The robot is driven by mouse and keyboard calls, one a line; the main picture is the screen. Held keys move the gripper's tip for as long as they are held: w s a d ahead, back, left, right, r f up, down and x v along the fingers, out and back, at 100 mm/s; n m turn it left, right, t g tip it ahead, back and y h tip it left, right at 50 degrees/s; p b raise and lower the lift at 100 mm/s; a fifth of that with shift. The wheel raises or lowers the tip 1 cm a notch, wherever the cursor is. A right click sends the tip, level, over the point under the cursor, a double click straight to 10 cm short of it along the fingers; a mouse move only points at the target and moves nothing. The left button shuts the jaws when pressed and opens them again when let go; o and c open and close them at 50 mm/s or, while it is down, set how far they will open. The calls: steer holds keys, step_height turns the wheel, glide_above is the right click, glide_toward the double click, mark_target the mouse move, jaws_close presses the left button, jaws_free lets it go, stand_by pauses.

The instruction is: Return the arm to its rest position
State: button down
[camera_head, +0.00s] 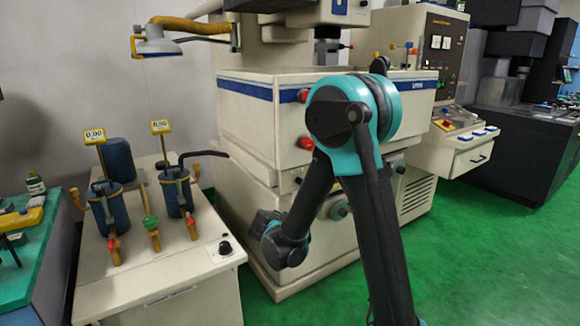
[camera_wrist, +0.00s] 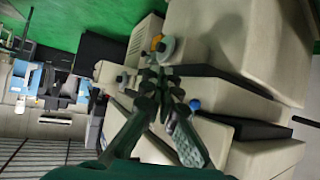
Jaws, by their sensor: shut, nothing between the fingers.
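My arm (camera_head: 375,220) stands in front of the white machine in the head view. It rises to a teal and black elbow (camera_head: 352,110) and bends down to the wrist part (camera_head: 285,245), beside the machine's lower body. The fingers cannot be made out there. In the wrist view my gripper (camera_wrist: 160,82) shows dark fingers drawn together at the tips, with nothing held between them. Pale cabinet-like blocks lie beyond the fingertips; the view is tilted.
The white machine (camera_head: 255,115) with a blue stripe is close behind my arm. A bench (camera_head: 185,270) with blue canisters (camera_head: 106,205) and valves stands to the left. A control cabinet (camera_head: 420,85) is at right. Green floor (camera_head: 480,270) is clear at lower right.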

steer(key=s+d+n+g+y, duration=0.2)
steer(key=s+d+n+g, duration=0.15)
steer(key=s+d, duration=0.85)
steer(key=s+d+f+n+g+y, duration=0.1)
steer(key=s+y, duration=0.1)
steer(key=s, duration=0.4)
steer(key=s+d+f+n+g+y, duration=0.1)
steer(key=s+d+f+y, duration=0.1)
steer(key=s, duration=0.5)
steer(key=shift+s+d, duration=0.15)
steer(key=shift+d, duration=0.1)
steer(key=shift+f+n, duration=0.1)
steer(key=shift+n, duration=0.15)
